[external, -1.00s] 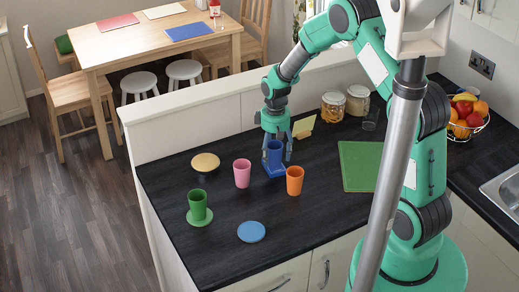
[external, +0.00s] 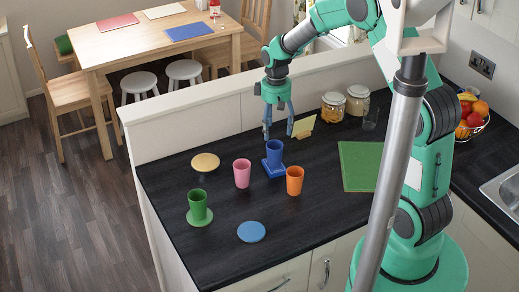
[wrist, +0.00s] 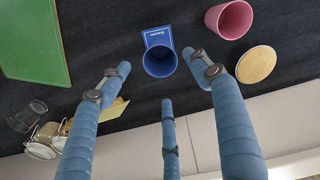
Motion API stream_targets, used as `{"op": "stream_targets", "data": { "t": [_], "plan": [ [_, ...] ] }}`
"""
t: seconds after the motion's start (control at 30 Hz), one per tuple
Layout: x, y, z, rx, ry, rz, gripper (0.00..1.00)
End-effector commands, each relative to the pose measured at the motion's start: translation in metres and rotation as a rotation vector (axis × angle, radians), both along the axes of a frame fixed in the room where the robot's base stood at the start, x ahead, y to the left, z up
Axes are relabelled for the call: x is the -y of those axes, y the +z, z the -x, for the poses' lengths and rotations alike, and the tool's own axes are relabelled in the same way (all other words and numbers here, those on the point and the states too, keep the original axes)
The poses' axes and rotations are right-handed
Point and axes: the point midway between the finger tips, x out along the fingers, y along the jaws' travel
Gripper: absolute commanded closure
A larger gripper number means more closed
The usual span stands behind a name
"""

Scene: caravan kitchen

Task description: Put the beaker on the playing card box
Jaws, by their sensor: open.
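A blue beaker (external: 275,152) stands upright on a flat blue playing card box (external: 273,171) on the dark counter. In the wrist view the beaker (wrist: 160,61) covers part of the box (wrist: 158,35), whose printed end sticks out beyond it. My gripper (external: 279,132) is open and empty above and slightly behind the beaker, with its fingers apart from it. In the wrist view my open fingers (wrist: 160,82) spread below the beaker, with nothing between them.
A pink cup (external: 242,174) and an orange cup (external: 295,181) stand close by. A green cup (external: 197,206) stands on a green disc. A yellow round lid (external: 205,162), blue disc (external: 251,232), green board (external: 360,166), yellow card (external: 304,126) and jars (external: 333,107) surround them.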

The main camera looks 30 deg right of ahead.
Motion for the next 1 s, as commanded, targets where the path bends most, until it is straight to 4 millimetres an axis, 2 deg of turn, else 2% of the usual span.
{"op": "stream_targets", "data": {
  "t": [0.17,0.77,0.87,1.0],
  "plan": [
    [0.0,0.007,0.0,-0.001,0.0,0.0,0.37],
    [0.0,0.008,0.0,0.0,0.0,0.0,0.37],
    [0.001,0.013,0.002,0.005,-0.003,0.0,0.37],
    [0.002,0.032,0.008,0.022,-0.015,-0.002,0.37]
  ]
}}
